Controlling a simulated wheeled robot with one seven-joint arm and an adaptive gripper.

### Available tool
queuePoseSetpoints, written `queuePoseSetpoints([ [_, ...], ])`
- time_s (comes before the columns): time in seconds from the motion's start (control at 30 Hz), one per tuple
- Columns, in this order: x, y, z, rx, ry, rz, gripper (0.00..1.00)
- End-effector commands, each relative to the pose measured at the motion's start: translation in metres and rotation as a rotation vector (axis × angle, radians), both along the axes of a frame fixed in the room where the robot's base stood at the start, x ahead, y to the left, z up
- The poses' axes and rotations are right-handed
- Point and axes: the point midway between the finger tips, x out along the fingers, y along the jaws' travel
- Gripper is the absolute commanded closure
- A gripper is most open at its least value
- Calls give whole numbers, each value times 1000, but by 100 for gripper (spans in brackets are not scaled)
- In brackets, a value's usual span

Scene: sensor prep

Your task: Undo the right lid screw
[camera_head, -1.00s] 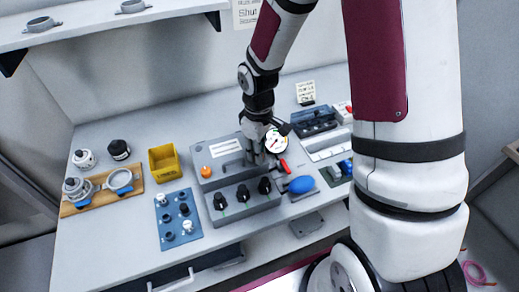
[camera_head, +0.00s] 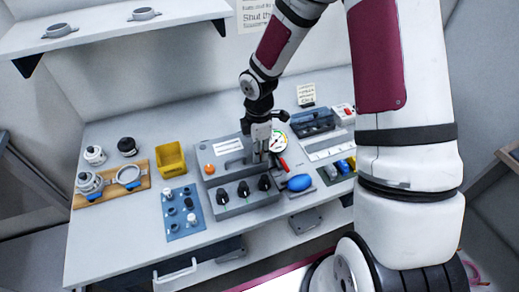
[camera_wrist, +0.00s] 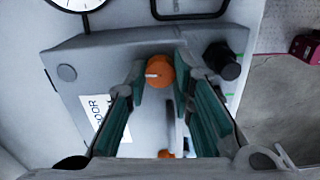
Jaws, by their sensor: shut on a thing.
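The right lid screw (camera_wrist: 160,72), an orange knob with a pale line across it, sits between my fingertips in the wrist view. My gripper (camera_wrist: 160,78) is shut on it, with one finger on each side. In the head view my gripper (camera_head: 263,157) points down at the right end of the grey box (camera_head: 240,204) and hides this screw. The left lid screw (camera_head: 210,168), also orange, is at the box's left end. Part of another orange knob (camera_wrist: 165,154) shows low between the fingers in the wrist view.
Several black knobs (camera_head: 243,189) line the box's front. A round gauge (camera_head: 279,142) and a red-handled part (camera_head: 283,164) stand close right of my gripper, with a blue bulb (camera_head: 299,182) nearby. A yellow bin (camera_head: 170,158) and blue mat (camera_head: 172,229) lie left.

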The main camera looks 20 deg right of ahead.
Motion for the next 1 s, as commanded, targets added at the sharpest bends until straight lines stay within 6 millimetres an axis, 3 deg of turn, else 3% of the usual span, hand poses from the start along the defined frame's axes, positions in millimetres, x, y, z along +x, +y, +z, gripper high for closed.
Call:
queuePoseSetpoints([
  [0.73, 0, 0, 0, 0, 1, 88, 100],
  [0.77, 0, 0, 0, 0, 1, 88, 73],
  [0.83, 0, 0, 0, 0, 1, 88, 58],
  [1.0, 0, 0, 0, 0, 1, 88, 57],
])
